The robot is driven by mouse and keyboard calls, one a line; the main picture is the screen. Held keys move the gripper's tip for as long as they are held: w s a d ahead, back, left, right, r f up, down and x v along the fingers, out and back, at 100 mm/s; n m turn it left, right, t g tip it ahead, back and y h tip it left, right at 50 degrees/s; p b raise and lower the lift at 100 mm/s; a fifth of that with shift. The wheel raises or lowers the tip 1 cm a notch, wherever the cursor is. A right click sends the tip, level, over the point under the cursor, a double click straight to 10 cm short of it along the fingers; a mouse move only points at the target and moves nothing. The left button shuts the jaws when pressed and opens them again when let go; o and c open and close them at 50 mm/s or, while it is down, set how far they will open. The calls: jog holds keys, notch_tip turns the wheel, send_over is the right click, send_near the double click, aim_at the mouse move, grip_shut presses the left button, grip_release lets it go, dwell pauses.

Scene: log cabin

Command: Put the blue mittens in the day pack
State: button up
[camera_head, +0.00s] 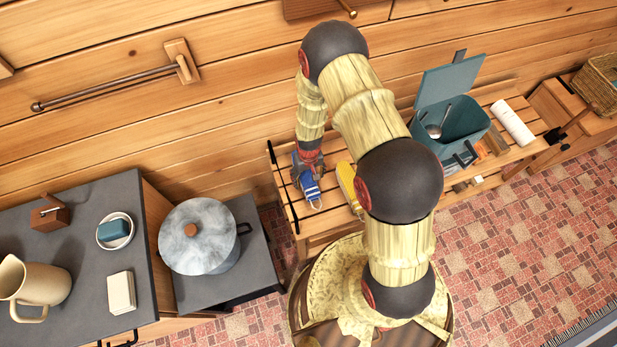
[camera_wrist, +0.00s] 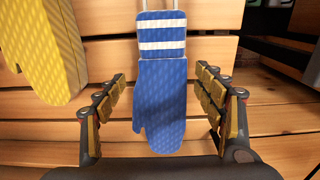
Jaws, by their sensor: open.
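The blue mittens (camera_head: 311,190), with white stripes on the cuff, lie on the slatted wooden bench. In the wrist view the mittens (camera_wrist: 165,100) lie between the two spread fingers of my gripper (camera_wrist: 160,95). My gripper (camera_head: 308,168) is open above them and partly hides them in the head view; I see no clear contact. An open teal container with a raised lid (camera_head: 462,125), which may be the day pack, stands farther right on the bench. A metal utensil shows inside it.
A yellow mitten-shaped thing (camera_head: 347,186) lies just right of the blue mittens; it also shows in the wrist view (camera_wrist: 42,50). A white roll (camera_head: 513,122) and small items lie near the teal container. A lidded pot (camera_head: 200,240) stands left of the bench.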

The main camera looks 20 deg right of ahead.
notch_tip(320, 180, up, 11)
jog(key=p, duration=0.3)
notch_tip(320, 180, up, 30)
jog(key=t, duration=0.3)
send_over(309, 178)
jog(key=s, duration=0.2)
jog(key=s+r+t, duration=0.2)
jog(key=s+r, duration=1.4)
jog(key=s, duration=0.1)
jog(key=shift+d+r+t, duration=0.2)
jog(key=shift+t, duration=0.1)
jog(key=shift+c, duration=0.6)
